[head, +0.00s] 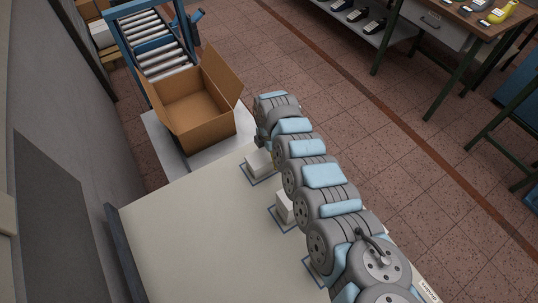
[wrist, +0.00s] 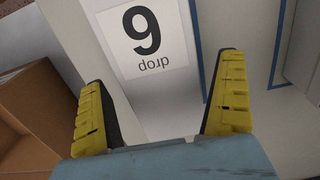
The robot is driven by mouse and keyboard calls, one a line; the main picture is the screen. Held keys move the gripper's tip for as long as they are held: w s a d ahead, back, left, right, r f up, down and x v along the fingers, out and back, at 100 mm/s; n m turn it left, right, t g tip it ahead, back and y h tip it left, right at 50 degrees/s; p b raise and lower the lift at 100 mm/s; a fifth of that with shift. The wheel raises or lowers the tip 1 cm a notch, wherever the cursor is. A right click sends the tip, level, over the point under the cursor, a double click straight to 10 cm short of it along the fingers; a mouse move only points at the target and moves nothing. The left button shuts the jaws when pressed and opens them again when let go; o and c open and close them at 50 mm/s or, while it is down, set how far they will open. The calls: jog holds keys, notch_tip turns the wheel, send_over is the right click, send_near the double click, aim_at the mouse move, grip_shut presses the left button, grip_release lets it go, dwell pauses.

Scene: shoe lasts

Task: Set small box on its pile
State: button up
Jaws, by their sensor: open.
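In the head view, a white box or short pile (head: 258,163) stands in a blue outline on the pale table. A second white pile (head: 285,207) stands in another outline nearer, partly hidden by my arm. I cannot tell which is the small box or its pile. In the wrist view, my gripper (wrist: 167,115) is open, yellow-padded fingers wide apart, with nothing held between them. Beyond the fingertips is a white label (wrist: 147,38) with a large digit and "drop" lettering, upside down. A white box (wrist: 304,55) shows at the right edge, beside a blue line.
An open cardboard carton (head: 205,125) stands past the table's far end, before a roller conveyor (head: 160,45). It also shows in the wrist view (wrist: 35,115), left of my gripper. The left part of the pale table (head: 190,240) is clear. My arm hides its right side.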

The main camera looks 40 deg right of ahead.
notch_tip(320, 180, up, 11)
jog(key=shift+f, duration=0.2)
jog(key=shift+w, duration=0.1)
dwell(0.6)
